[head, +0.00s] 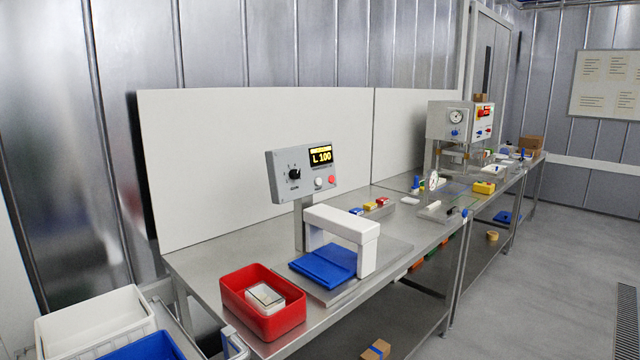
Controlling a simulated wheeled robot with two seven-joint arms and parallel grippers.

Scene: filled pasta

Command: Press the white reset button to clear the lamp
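A grey control box (290,174) stands on a post above the near bench. Its face has a black knob (294,174), a small lit display (321,156) with yellow text that seems to read "L 100", a round white button (318,183) and a round red button or lamp (331,180) to its right. I cannot tell whether the red one is lit. Neither of my grippers is in view, and nothing touches the white button.
Below the box are a white arch (345,222) and a blue plate (322,264). A red bin (232,297) holding a pale block (265,296) sits at the bench's near end. A gauge machine (452,122) stands farther right. The floor (560,270) at right is clear.

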